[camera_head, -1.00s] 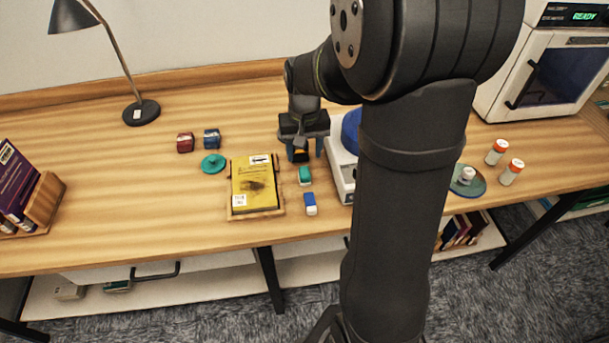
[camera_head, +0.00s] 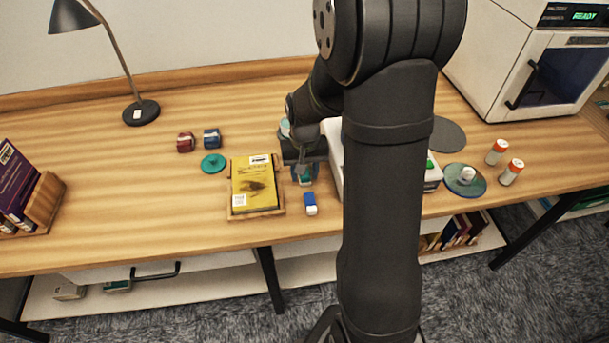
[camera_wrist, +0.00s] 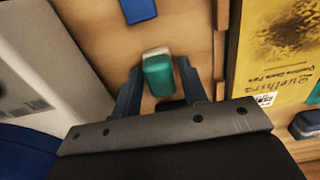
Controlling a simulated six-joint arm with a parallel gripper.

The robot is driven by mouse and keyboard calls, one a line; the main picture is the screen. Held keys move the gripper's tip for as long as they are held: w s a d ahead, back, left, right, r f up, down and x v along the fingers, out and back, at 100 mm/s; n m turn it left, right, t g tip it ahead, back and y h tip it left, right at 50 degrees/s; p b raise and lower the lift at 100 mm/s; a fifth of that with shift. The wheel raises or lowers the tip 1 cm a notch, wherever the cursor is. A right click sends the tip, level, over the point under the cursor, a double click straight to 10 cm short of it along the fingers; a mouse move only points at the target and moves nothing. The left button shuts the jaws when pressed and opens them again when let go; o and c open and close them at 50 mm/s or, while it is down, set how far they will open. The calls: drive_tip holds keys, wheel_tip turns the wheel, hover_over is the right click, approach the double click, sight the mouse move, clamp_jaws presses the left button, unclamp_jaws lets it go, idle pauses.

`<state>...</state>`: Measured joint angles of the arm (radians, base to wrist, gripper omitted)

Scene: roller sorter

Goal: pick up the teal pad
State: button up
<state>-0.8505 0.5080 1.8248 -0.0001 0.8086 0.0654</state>
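The teal pad is a small block with a white end, lying on the wooden table. In the wrist view the teal pad (camera_wrist: 158,76) sits between the fingers of my gripper (camera_wrist: 160,82). The fingers are open, one on each side of it, with a gap visible on at least the right side. In the head view my gripper (camera_head: 303,173) is low over the table and covers most of the teal pad (camera_head: 306,182). I cannot tell the exact fingertip height.
A similar blue block (camera_head: 310,204) lies just nearer. A yellow book (camera_head: 254,184) on a wooden stand is close on the left. A white device (camera_head: 334,160) is close on the right, partly behind my arm. A round teal lid-like piece (camera_head: 213,164) lies farther left.

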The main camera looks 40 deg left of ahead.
drive_tip(key=c, duration=0.7)
wheel_tip(320, 180, up, 10)
drive_tip(key=shift+r, duration=0.1)
drive_tip(key=o, duration=0.4)
drive_tip(key=shift+c, duration=1.4)
drive_tip(key=shift+f, duration=5)
